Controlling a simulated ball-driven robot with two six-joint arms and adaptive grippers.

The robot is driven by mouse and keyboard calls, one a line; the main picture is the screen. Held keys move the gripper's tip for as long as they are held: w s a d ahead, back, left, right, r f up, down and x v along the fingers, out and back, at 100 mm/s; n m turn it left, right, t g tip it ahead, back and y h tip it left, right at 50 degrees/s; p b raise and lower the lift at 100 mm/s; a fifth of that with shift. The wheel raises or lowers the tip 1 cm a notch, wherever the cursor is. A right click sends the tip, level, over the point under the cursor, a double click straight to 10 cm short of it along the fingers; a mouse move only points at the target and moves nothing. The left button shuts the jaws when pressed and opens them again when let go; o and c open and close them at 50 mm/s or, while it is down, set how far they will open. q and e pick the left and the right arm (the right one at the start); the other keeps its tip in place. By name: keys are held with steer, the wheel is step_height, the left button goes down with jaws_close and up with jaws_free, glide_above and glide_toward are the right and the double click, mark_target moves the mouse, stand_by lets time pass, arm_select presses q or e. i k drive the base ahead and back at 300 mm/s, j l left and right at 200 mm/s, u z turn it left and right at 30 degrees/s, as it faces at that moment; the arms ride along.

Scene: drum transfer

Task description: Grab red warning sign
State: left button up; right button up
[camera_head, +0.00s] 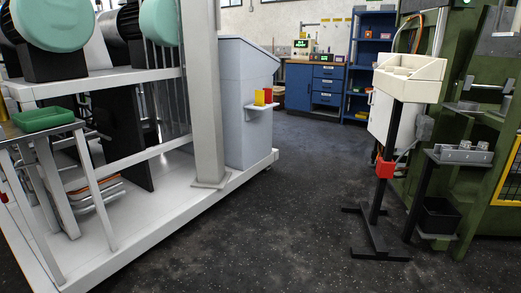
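No object in the head view can be clearly read as a red warning sign. A small red block-like object (385,168) is on the black post of a floor stand at the right. A small red item (268,95) stands beside a yellow item (260,97) on a small white shelf (262,107) on the side of a grey cabinet. Both are too small to show any marking. Neither of my grippers is in view.
A white machine frame (150,213) fills the left, with a green tray (43,119) on a side table. A beige bin (410,75) tops the black stand (378,235). A green machine (490,150) stands at the right. The dark floor (290,200) between is clear toward a blue workbench (313,87).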

mark_target(268, 92)
steer(key=i+l+z, duration=0.15)
steer(key=i, duration=2.55)
steer(key=j, duration=0.1)
